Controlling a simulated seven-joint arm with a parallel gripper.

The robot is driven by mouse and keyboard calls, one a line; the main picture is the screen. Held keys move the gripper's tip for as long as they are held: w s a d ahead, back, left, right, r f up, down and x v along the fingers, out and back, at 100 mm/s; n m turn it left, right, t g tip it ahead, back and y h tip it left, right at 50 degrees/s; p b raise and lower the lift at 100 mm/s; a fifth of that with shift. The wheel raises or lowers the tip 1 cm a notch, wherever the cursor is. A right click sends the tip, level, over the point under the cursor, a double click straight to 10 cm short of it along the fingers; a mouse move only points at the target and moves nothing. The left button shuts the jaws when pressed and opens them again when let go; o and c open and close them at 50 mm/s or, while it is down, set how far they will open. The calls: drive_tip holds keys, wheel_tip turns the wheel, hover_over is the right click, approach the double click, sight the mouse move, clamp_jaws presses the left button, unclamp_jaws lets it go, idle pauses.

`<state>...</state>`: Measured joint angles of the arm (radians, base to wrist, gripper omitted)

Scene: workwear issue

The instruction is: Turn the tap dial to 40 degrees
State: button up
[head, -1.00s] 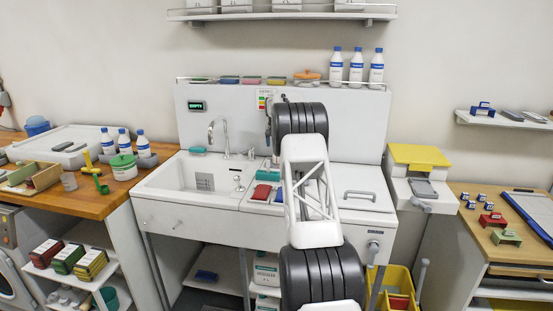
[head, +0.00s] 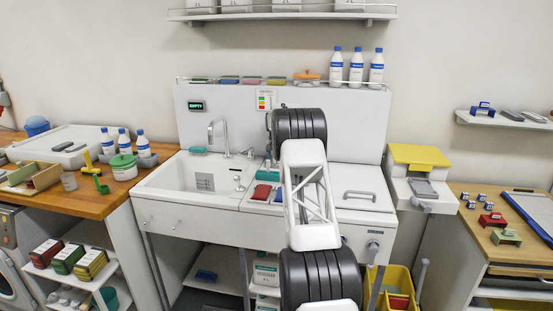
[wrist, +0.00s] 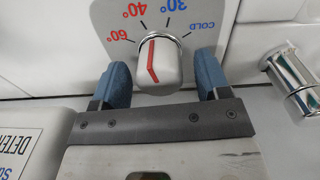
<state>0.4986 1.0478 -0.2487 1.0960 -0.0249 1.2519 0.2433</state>
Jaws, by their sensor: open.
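The tap dial (wrist: 157,62) is a white knob with a chrome collar and a red pointer line, in the wrist view. It sits on a grey plate (wrist: 104,18) marked 60°, 40°, 30° and COLD. The line points up, roughly toward the 40° side of the scale; its exact setting is hard to tell from this angle. My gripper (wrist: 162,64) is open, with one blue finger left of the dial and one right of it. Gaps show between the fingers and the knob. In the head view my arm hides the dial.
A chrome fitting (wrist: 292,78) is right of the dial, and a white item with detergent lettering (wrist: 30,145) is at lower left in the wrist view. In the head view, the sink (head: 190,178) with its curved tap (head: 217,132) is left of my arm.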

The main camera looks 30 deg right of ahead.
drive_tip(key=shift+f, duration=0.3)
drive_tip(key=c, duration=0.9)
drive_tip(key=shift+n, duration=0.8)
drive_tip(key=o, duration=0.9)
drive_tip(key=shift+r, duration=0.2)
